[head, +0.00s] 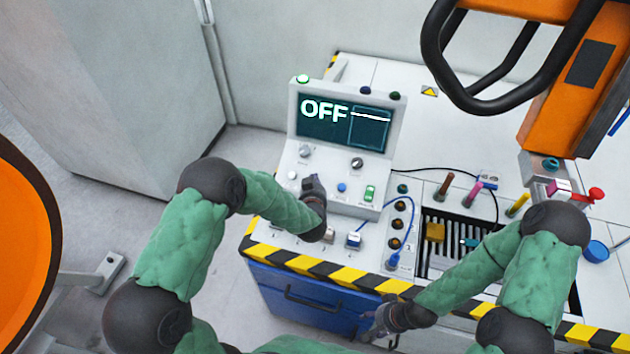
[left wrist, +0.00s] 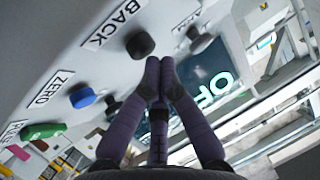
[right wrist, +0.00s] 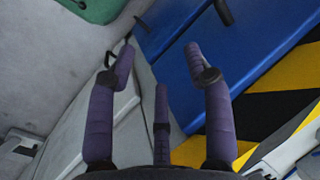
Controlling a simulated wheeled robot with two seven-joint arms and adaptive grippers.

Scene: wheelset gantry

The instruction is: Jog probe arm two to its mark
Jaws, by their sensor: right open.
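The control console (head: 345,172) has a dark screen (head: 375,133) reading "OFF". Its sloped panel carries knobs, a blue button (head: 342,187) and a green switch (head: 369,193). My left gripper (head: 314,185) is at the lower left of this panel. In the left wrist view its fingers (left wrist: 159,72) are together with nothing seen between them, close to a black button (left wrist: 140,44) by the label BACK. I cannot tell whether they touch it. The blue button (left wrist: 82,97) by ZERO is apart from them. My right gripper (head: 378,320) is open and empty before the blue drawer (head: 310,298). I cannot tell which part is probe arm two.
A black-and-yellow striped edge (head: 330,271) runs along the bench front. Right of the console are a slotted bed (head: 433,265), upright coloured handles and a blue cable. An orange frame with a black handle (head: 500,103) overhangs the back right. A grey cabinet (head: 120,90) stands left.

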